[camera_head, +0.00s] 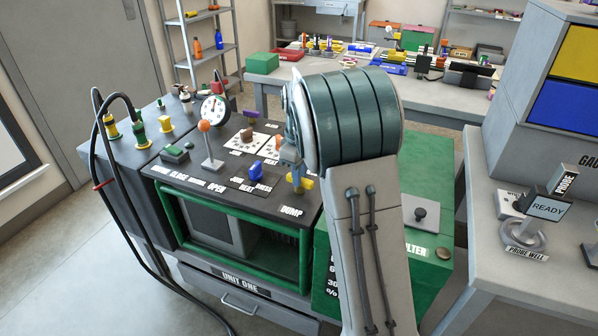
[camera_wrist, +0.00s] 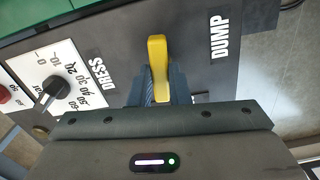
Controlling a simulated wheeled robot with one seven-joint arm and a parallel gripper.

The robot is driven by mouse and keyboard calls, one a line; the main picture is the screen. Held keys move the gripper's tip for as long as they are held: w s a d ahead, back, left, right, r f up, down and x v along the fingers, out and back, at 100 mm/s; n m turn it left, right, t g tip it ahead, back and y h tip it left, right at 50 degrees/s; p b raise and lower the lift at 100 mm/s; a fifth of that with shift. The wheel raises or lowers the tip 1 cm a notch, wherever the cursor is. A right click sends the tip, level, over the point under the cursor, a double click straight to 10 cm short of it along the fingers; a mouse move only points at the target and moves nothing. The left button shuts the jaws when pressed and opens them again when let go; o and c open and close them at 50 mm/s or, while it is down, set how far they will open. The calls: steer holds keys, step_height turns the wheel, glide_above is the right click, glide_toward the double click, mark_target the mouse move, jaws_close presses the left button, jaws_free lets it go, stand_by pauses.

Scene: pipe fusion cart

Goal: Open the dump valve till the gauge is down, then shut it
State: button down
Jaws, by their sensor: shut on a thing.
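The dump valve's yellow handle (camera_head: 306,184) stands at the right front of the cart's dark top, behind the DUMP label. My gripper (camera_head: 294,172) reaches down to it from above and is shut on it. In the wrist view the yellow handle (camera_wrist: 158,66) runs up the picture from between my blue-grey fingers (camera_wrist: 160,92), beside the DUMP lettering. Its lower part and the valve body are hidden by the gripper. The round white gauge (camera_head: 213,108) stands upright at the back of the panel. Its dark needle is too small to read.
A lever with an orange knob (camera_head: 204,127) and a blue knob (camera_head: 256,171) stand on the panel left of my gripper. A dial with a black pointer (camera_wrist: 54,90) is left in the wrist view. Black hoses (camera_head: 132,150) loop over the cart's left side.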

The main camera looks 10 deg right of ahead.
steer(key=m+p, duration=0.2)
steer(key=m, duration=0.2)
steer(key=shift+r, duration=0.2)
steer(key=m+p, duration=0.1)
steer(key=m, duration=0.3)
steer(key=shift+p, duration=0.4)
steer(key=m+p, duration=0.1)
steer(key=m, duration=0.3)
steer(key=shift+p, duration=0.35)
steer(key=shift+w+f+m+p, duration=0.1)
steer(key=shift+m+p, duration=0.35)
steer(key=shift+m, duration=1.15)
steer(key=c, duration=1.4)
jaws_free()
steer(key=shift+o, duration=0.2)
